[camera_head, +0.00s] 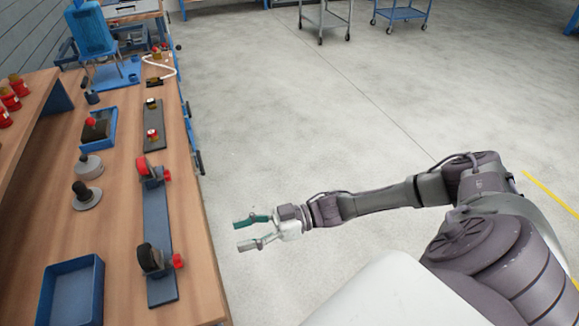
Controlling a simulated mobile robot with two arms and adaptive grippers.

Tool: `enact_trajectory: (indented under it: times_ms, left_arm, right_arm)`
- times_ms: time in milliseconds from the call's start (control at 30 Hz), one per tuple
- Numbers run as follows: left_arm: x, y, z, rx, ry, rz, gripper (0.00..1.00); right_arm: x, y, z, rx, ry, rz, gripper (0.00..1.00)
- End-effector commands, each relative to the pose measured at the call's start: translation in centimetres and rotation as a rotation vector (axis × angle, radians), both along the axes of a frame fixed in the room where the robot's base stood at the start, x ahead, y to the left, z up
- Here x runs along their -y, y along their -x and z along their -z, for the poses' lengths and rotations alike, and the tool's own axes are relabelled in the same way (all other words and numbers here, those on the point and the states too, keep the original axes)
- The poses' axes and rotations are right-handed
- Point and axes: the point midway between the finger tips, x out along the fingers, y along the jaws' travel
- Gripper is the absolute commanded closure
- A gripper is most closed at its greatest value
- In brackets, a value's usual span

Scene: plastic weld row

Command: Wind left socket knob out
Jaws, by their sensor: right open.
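A long blue-grey plate (158,222) lies on the wooden bench and carries two upright sockets. The near socket (150,258) is dark, with a red knob (179,261) on its right side. The far socket (147,167) is red and dark, with a red knob (167,175) on its right side. I cannot tell from this view which one is called left. My right gripper (240,235) is open and empty, over the floor to the right of the bench, apart from both knobs. My left gripper is not in view.
The bench (118,235) also holds an empty blue tray (95,300), two round grey pieces with knobs (89,166) (87,195), a blue tray with a dark block (97,130), and a dark strip (154,115).

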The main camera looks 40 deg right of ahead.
Motion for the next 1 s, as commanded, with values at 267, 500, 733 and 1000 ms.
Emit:
enact_trajectory:
  times_ms: [267, 500, 733, 1000]
  left_arm:
    - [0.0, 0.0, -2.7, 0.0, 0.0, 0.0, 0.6]
    - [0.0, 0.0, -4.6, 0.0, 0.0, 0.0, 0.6]
    - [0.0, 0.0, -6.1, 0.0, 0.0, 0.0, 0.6]
    - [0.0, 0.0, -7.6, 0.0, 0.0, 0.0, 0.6]
  right_arm:
    - [0.1, -4.4, 3.1, 0.043, 0.109, 0.178, 0.45]
    - [1.2, -6.7, 6.9, 0.031, 0.218, 0.347, 0.45]
    - [3.0, -7.1, 11.2, -0.026, 0.327, 0.493, 0.45]
    - [4.9, -5.3, 15.9, -0.123, 0.439, 0.612, 0.45]
